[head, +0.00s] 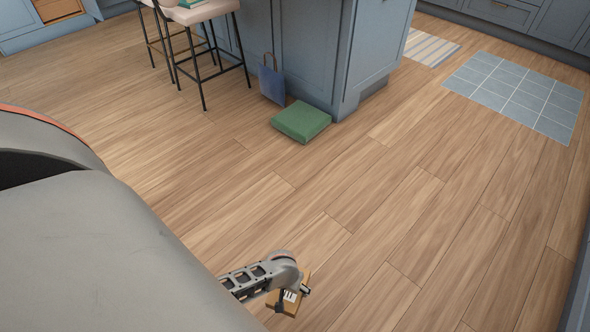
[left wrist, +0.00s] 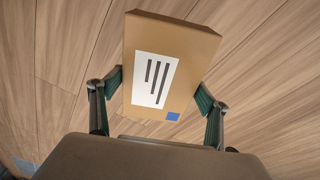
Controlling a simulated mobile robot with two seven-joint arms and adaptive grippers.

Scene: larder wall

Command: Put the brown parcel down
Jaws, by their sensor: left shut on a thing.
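The brown parcel (left wrist: 195,45) is a box with a white label with dark bars and a small blue square. It is in the left wrist view, between the two fingers of my left gripper (left wrist: 157,105), which is shut on it. In the head view the parcel (head: 289,303) shows at the bottom, partly hidden by my left gripper (head: 293,291). Wood floor lies behind it in both views. I cannot tell how high above the floor it is. My right gripper is not in view.
A blue bag (head: 271,82) leans there. A stool (head: 205,12) stands at the upper left. A grey tiled mat (head: 515,95) and a striped rug (head: 430,47) lie at the upper right. The middle floor is clear.

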